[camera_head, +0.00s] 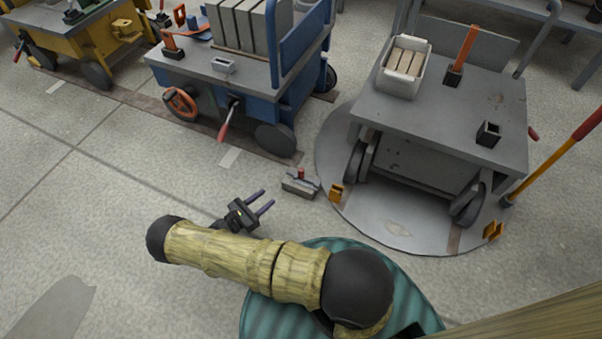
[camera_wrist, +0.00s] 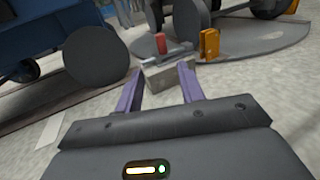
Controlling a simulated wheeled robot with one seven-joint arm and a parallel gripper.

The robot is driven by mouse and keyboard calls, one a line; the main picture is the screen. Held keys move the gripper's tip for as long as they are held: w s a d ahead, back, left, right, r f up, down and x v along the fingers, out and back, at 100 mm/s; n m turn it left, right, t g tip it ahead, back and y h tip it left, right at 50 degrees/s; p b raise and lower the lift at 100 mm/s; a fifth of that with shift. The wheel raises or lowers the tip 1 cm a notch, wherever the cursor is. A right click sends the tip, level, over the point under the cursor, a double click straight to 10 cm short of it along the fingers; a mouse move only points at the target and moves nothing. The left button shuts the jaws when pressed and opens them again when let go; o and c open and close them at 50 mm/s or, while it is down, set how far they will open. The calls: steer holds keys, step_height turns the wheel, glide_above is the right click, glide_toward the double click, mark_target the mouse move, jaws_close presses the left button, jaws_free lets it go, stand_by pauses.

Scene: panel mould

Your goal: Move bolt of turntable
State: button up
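The turntable (camera_head: 390,238) is a round grey plate set in the floor, with a grey cart on it. The bolt (camera_head: 301,174) appears to be the small red-topped piece on a grey block (camera_head: 297,187) at the plate's left edge. In the wrist view the red piece (camera_wrist: 161,43) stands upright on the block (camera_wrist: 168,75), beyond my fingers. My gripper (camera_head: 267,201) is open and empty, its two purple fingers pointing toward the block. In the wrist view my gripper (camera_wrist: 160,85) has its fingertips either side of the block's near face; I cannot tell whether they touch it.
The grey cart (camera_head: 440,100) carries a white bin, an orange-handled tool and a black holder. Orange brackets (camera_head: 336,193) stand at the plate's edge. A blue cart (camera_head: 230,75) stands left, its red-handled lever (camera_head: 226,122) sticking out. A yellow-red pole (camera_head: 555,155) leans at right.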

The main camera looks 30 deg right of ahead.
mark_target(301, 177)
steer(key=p+x, duration=0.1)
steer(key=x, duration=1.6)
steer(key=shift+d+f+p, duration=0.1)
steer(key=shift+d+p, duration=0.15)
steer(key=shift+p, duration=0.15)
steer(key=shift+s, duration=0.1)
jaws_close()
